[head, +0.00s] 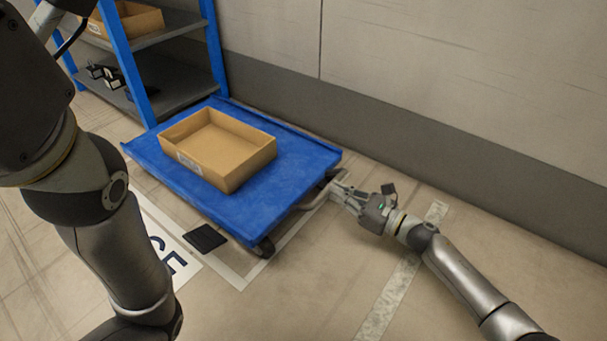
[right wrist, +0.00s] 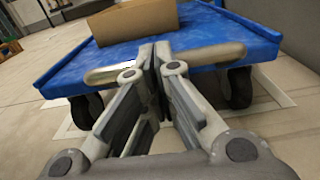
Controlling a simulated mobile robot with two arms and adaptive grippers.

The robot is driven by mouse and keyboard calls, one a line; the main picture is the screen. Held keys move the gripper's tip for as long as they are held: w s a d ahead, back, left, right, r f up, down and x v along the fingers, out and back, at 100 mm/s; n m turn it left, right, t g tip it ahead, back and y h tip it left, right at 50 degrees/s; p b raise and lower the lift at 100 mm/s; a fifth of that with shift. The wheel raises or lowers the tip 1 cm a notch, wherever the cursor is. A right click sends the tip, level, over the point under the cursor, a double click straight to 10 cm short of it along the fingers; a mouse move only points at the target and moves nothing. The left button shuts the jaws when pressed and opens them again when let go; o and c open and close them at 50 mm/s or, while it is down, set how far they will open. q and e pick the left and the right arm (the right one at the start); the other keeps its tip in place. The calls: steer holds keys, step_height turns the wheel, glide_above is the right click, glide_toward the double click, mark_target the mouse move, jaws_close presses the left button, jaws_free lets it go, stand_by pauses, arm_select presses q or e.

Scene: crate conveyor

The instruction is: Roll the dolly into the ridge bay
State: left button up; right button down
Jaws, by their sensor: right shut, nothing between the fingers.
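The blue dolly (head: 255,205) carries an open cardboard box (head: 235,174) and stands beside the wall, over a white floor outline (head: 237,282). Floor lettering (head: 165,250), partly hidden by my left arm, ends in "GE". The dolly's right-end handle (head: 322,192) is a pale bar, also in the right wrist view (right wrist: 215,55). My right gripper (head: 343,192) is shut at this handle, its fingertips (right wrist: 155,55) overlapping the bar in the wrist view; I cannot tell whether they touch it. The left arm crosses the head view, but its gripper is out of view.
A blue-posted shelf (head: 175,88) stands behind the dolly's left end, with a cardboard box (head: 130,20) and small dark items. A grey wall (head: 420,140) runs along the back. A black pad (head: 205,238) lies by the dolly's front edge.

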steer(key=shift+x, duration=2.4)
steer(key=p+v, duration=0.1)
steer(key=v, duration=0.9)
steer(key=shift+d, duration=0.15)
